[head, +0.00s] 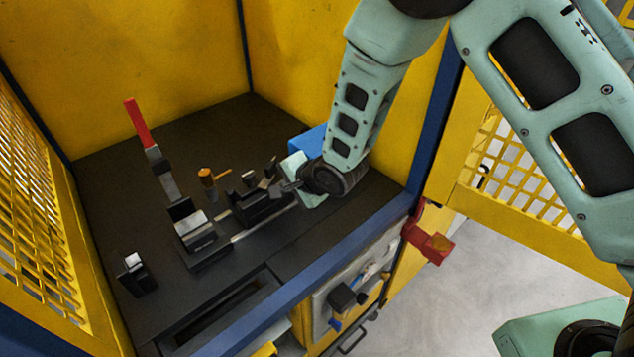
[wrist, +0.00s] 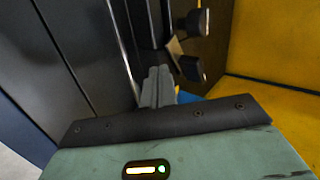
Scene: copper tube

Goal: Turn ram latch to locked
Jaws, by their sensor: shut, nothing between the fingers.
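My gripper (head: 283,187) is at the right end of the fixture on the dark bench, with its fingers shut and empty. In the wrist view the closed fingers (wrist: 158,80) point along the metal rail, close to two dark knob-like parts (wrist: 192,68). In the head view small dark upright parts (head: 268,168) stand on a black block (head: 255,207) just left of the fingertips. One of these may be the ram latch; I cannot tell which, nor its setting. Whether the fingers touch any of them is unclear.
A red-handled lever (head: 139,122) stands upright at the left, and an orange-brown T-shaped part (head: 208,177) sits mid-bench. A blue block (head: 308,142) is behind my gripper. Yellow walls enclose the bench; a blue rail (head: 300,288) runs along its front edge.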

